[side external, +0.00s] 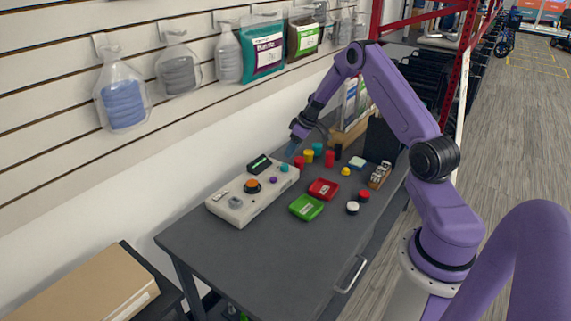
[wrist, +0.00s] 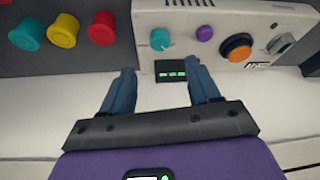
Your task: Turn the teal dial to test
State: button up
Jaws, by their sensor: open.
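The teal dial (side external: 284,168) is a small round knob near the far right end of a white control box. In the wrist view the teal dial (wrist: 161,39) sits on the box face just beyond my fingertips, roughly centred between them. A black display with green marks (wrist: 170,71) shows between the fingers. My gripper (side external: 292,150) is above that end of the box; in the wrist view my gripper (wrist: 163,74) is open and empty, its two blue fingers apart. Neither finger appears to touch the dial. The dial's markings are too small to read.
The white box (side external: 227,207) also has an orange knob (side external: 252,186) and a purple knob (side external: 273,180). Several coloured cylinders stand near the box, including a yellow one (wrist: 64,30). Red (side external: 323,188) and green (side external: 306,207) trays lie in front. The near tabletop (side external: 240,265) is clear.

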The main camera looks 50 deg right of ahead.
aim_at(284, 165)
jog(key=x, duration=0.9)
jog(key=c, duration=1)
